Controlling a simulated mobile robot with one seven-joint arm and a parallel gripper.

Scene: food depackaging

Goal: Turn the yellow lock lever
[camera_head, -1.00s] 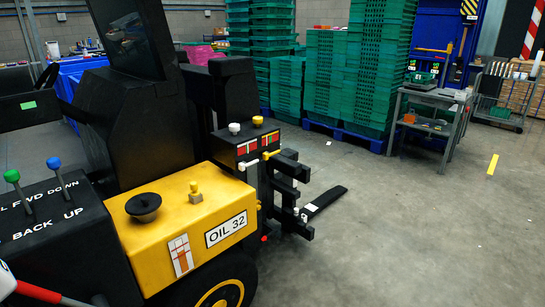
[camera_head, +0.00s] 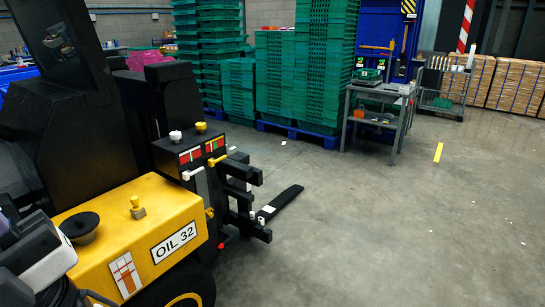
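A yellow lever (camera_head: 217,160) sits on the dark front panel (camera_head: 190,160) of the black and yellow forklift (camera_head: 150,225), at the left of the head view. It sticks out to the right below a red and yellow label. A white lever (camera_head: 193,173) is beside it, lower and to the left. A white knob (camera_head: 175,136) and a yellow knob (camera_head: 201,127) stand on top of the panel. Grey and black parts of my arm show at the lower left, well apart from the yellow lever. I cannot make out my gripper's fingers.
The forklift's black fork (camera_head: 280,204) sticks out low over the floor. Stacked green crates (camera_head: 305,75) stand on blue pallets behind. A grey metal cart (camera_head: 382,110) stands to their right. The concrete floor (camera_head: 400,235) at centre and right is open.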

